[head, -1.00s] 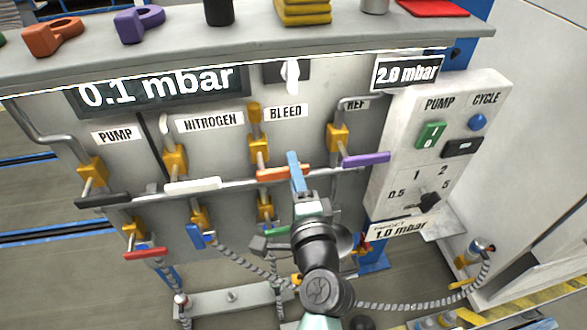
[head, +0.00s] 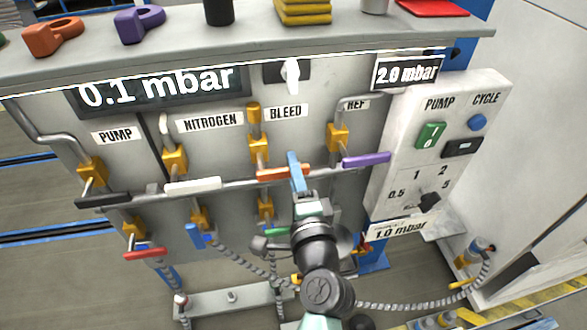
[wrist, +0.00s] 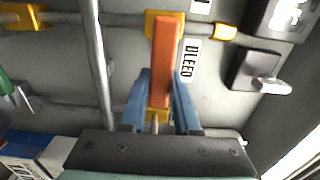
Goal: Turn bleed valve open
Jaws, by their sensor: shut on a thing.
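The bleed valve has an orange lever handle (head: 278,174) below the BLEED label (head: 286,111), on a yellow valve body (head: 259,150). In the head view the handle lies roughly level, across the horizontal pipe. My gripper (head: 295,172) is at the right part of this handle. In the wrist view the orange handle (wrist: 165,62) runs between the two blue fingers of my gripper (wrist: 161,92), which are shut on it. The BLEED label (wrist: 191,61) shows beside it. My wrist hides part of the panel below the handle.
Close neighbours are the white nitrogen handle (head: 193,186) to the left and the purple handle (head: 366,160) to the right. A green handle (head: 277,231) sits below. The control box (head: 437,140) stands at the right. The displays read 0.1 mbar (head: 160,86) and 2.0 mbar (head: 407,73).

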